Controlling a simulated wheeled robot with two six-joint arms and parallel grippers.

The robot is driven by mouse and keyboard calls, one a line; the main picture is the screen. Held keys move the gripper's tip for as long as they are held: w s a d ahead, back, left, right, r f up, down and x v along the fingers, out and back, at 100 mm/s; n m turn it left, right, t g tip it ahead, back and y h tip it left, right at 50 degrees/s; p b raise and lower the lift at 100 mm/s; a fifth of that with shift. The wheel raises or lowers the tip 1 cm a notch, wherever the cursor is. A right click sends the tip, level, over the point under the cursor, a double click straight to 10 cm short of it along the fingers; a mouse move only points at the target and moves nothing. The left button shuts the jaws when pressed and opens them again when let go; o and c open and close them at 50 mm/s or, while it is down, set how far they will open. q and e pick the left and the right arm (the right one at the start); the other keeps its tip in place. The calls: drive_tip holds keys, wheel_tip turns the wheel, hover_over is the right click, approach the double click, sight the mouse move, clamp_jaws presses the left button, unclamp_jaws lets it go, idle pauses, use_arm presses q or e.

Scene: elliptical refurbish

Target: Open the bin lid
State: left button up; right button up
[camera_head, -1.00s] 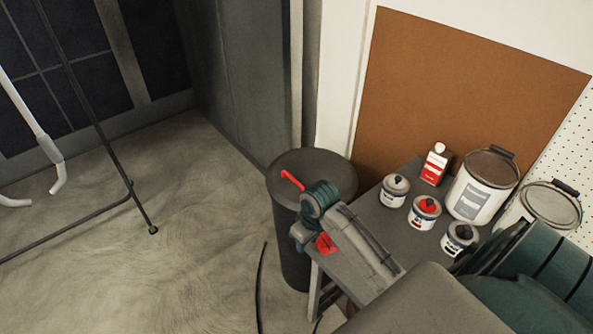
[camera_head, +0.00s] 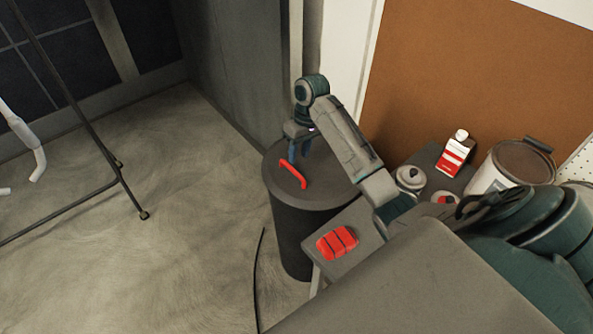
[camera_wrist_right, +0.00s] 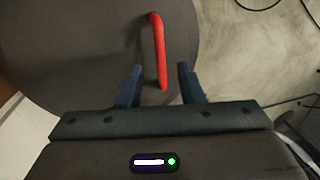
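The bin (camera_head: 305,232) is a dark grey cylinder standing on the floor at the picture's middle. Its round flat lid (camera_head: 325,180) is on top and looks closed. A red bar handle (camera_head: 292,173) is on the lid; it also shows in the right wrist view (camera_wrist_right: 158,50). My right gripper (camera_head: 298,158) is above the lid beside the handle, pointing down. In the right wrist view its two fingers (camera_wrist_right: 160,85) are apart, with the near end of the handle between them in the picture. Whether they touch it I cannot tell. My left gripper is not in view.
A grey table (camera_head: 352,262) right of the bin bears a red object (camera_head: 337,243), paint cans (camera_head: 410,178), a red and white bottle (camera_head: 455,153) and a large bucket (camera_head: 520,165). A black metal frame (camera_head: 115,165) stands at left. The floor between is mostly open.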

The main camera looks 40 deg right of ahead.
sight(296, 171)
drive_tip(key=f, duration=0.2)
drive_tip(key=a+f+p, duration=0.1)
drive_tip(key=f, duration=0.1)
drive_tip(key=shift+s+f, duration=0.15)
drive_tip(key=shift+f, duration=0.65)
drive_tip(key=shift+r, duration=0.1)
clamp_jaws()
